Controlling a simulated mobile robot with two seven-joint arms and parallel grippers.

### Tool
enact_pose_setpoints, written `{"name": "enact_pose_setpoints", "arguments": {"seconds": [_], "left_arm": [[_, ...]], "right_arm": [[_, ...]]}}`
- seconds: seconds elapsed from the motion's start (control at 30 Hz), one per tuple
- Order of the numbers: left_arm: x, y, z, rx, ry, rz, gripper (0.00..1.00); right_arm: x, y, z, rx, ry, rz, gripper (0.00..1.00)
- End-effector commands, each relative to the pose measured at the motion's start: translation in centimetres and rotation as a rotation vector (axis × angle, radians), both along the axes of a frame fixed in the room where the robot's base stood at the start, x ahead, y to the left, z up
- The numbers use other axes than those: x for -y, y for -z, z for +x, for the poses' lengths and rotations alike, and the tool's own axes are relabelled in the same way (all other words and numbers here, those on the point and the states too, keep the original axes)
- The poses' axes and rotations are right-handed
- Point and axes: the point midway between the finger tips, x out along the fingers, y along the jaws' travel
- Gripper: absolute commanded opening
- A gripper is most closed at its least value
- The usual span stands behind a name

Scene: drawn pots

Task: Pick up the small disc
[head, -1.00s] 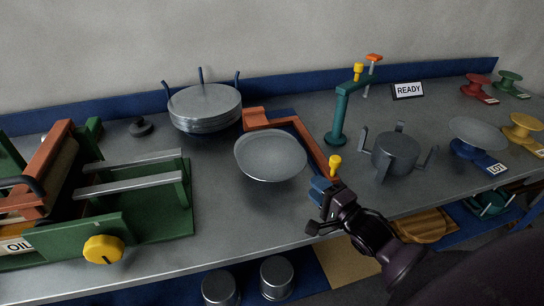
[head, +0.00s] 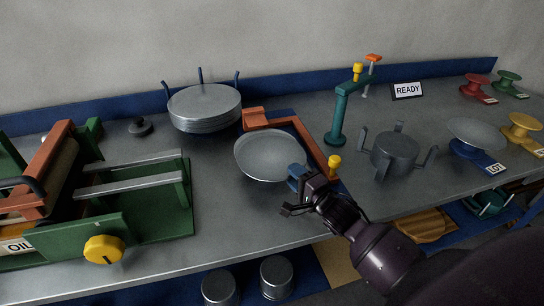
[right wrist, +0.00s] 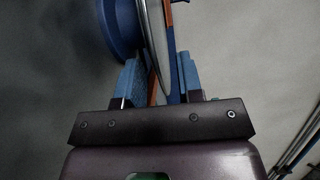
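A shallow grey metal disc (head: 266,156) sits raised in the middle of the bench, in front of an orange frame. My right gripper (head: 296,176) is at the disc's lower right rim. In the right wrist view the disc (right wrist: 155,45) shows nearly edge-on. Its rim reaches between the blue finger pads of the right gripper (right wrist: 160,78), with gaps visible, so the fingers look open around it. A blue round part (right wrist: 117,30) shows to the left of the disc there. My left gripper is not in view.
A stack of grey discs (head: 205,109) stands behind, between blue posts. A yellow knob (head: 335,161) is close to the right gripper. A teal post (head: 337,120), a grey pronged pot (head: 395,152) and a dish on a blue stand (head: 477,133) are to the right. A green press (head: 150,215) is left.

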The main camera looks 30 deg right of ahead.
Motion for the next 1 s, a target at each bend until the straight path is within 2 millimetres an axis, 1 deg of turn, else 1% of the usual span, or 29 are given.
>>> {"name": "enact_pose_setpoints", "arguments": {"seconds": [0.03,0.07,0.1,0.27,0.63,0.73,0.87,0.97,1.0], "left_arm": [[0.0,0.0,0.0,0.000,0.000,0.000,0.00],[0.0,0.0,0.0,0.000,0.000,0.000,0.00],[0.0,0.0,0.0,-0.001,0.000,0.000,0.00],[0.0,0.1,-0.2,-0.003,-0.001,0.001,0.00],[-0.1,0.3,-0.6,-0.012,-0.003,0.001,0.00],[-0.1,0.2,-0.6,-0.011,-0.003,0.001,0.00],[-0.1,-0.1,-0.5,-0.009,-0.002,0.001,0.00],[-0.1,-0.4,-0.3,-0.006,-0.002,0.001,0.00],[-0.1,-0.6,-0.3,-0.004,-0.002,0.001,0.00]], "right_arm": [[0.0,0.0,0.0,0.000,0.000,0.000,0.34],[0.0,0.0,0.0,0.000,0.000,0.000,0.31],[0.0,0.0,0.0,0.000,0.000,0.000,0.25],[0.0,0.0,0.0,0.000,0.000,-0.001,0.00],[0.0,-0.1,0.0,0.001,0.000,-0.001,0.00],[0.0,-0.4,0.0,0.002,0.000,-0.002,0.00],[0.0,-2.0,0.0,0.004,-0.001,-0.002,0.00],[0.0,-3.9,0.0,0.006,-0.002,-0.002,0.00],[0.0,-4.9,0.0,0.006,-0.002,-0.001,0.00]]}}
